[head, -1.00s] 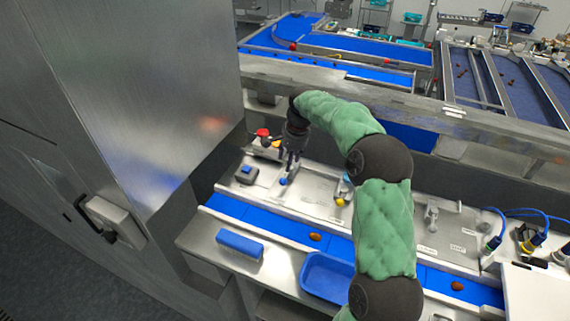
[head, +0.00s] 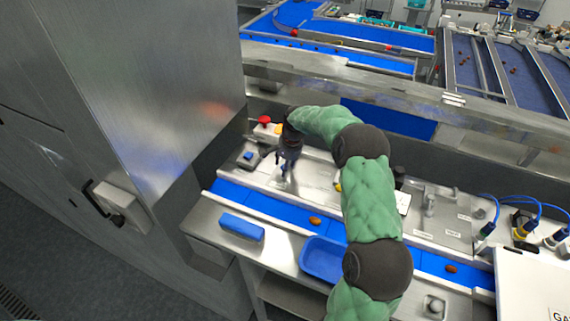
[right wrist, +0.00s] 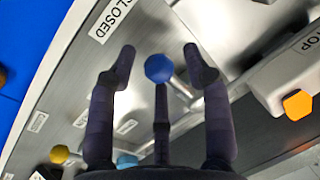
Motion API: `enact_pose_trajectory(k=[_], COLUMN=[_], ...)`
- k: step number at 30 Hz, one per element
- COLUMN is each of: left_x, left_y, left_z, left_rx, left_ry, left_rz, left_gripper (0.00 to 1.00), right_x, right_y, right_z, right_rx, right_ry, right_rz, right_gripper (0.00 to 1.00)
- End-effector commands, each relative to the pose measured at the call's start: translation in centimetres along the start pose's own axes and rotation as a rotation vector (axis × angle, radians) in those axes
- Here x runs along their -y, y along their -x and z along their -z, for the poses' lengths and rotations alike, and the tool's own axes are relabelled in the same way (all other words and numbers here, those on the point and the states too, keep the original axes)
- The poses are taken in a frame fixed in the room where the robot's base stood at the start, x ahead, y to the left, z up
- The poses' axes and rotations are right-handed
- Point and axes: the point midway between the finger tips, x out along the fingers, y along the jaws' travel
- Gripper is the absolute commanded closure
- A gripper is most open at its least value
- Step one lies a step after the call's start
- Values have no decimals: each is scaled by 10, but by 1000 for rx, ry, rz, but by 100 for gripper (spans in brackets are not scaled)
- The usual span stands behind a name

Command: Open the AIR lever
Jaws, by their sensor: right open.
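A lever with a round blue knob (right wrist: 159,68) stands on the metal panel; in the right wrist view a grey stem runs from it toward the right. A CLOSED label (right wrist: 113,17) lies on the panel near it. No AIR label is readable, so I cannot tell the lever's name. My right gripper (right wrist: 160,62) is open, its fingers on either side of the blue knob, with gaps showing on both sides. In the head view my right gripper (head: 284,172) is over the left part of the panel and mostly hides the knob. My left gripper is not in view.
A grey box with an orange button (right wrist: 298,105) stands right of the gripper. Yellow (right wrist: 59,154) and light blue (right wrist: 127,160) knobs are nearby. A red button (head: 264,120) is behind. In front are a blue belt (head: 270,203) with dates, a blue block (head: 241,227) and a blue tray (head: 318,270).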

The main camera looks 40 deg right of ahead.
Motion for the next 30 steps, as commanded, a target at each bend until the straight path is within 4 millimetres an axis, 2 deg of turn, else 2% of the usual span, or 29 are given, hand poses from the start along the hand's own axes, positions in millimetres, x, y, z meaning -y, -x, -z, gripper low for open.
enact_pose_trajectory(k=[5,6,11,12,23,30], left_x=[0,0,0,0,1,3], left_y=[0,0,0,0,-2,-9], left_z=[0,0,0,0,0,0], left_rx=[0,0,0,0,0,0], left_ry=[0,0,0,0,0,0], left_rz=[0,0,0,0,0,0], left_gripper=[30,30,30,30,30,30], right_x=[0,0,0,0,-2,-11], right_y=[0,0,0,0,0,1], right_z=[0,0,0,0,1,5], right_rx=[0,0,0,0,5,28], right_ry=[0,0,0,0,28,149], right_rz=[0,0,0,0,1,0], right_gripper=[50,53,98,100,100,100])
